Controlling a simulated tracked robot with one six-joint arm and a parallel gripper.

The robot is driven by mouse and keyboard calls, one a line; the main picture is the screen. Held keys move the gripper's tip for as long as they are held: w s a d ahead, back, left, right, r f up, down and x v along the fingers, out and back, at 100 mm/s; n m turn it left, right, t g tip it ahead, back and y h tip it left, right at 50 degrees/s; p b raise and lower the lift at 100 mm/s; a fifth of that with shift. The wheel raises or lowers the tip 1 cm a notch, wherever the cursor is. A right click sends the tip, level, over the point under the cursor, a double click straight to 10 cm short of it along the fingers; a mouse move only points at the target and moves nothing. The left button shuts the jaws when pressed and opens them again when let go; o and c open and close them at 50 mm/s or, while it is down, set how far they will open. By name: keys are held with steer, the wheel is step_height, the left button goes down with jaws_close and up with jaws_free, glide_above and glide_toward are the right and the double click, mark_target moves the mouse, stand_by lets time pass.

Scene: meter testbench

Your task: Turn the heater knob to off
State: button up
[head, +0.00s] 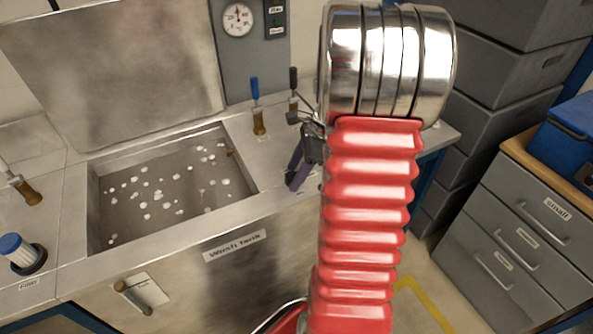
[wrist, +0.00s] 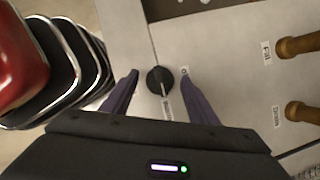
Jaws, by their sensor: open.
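The heater knob (wrist: 159,80) is a round black knob with a pale pointer line, on the grey metal bench top in the wrist view. Its line points toward the bottom of the picture, to a small label partly hidden by my gripper. Another small label beside it is partly covered by the right finger. My gripper (wrist: 160,76) is open, with one purple finger on each side of the knob. I cannot tell whether the fingers touch it or how high they are. In the head view my gripper (head: 299,165) is over the bench right of the tank, and the knob cannot be made out.
The open wash tank (head: 175,133) holds murky water with white flecks. A gauge (head: 238,19) is on the back panel. A drawer cabinet (head: 515,230) stands at right.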

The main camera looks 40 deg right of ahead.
steer(key=shift+c, duration=0.2)
steer(key=c, duration=0.9)
steer(key=shift+d, duration=0.2)
steer(key=shift+c, duration=0.5)
steer(key=shift+a, duration=0.15)
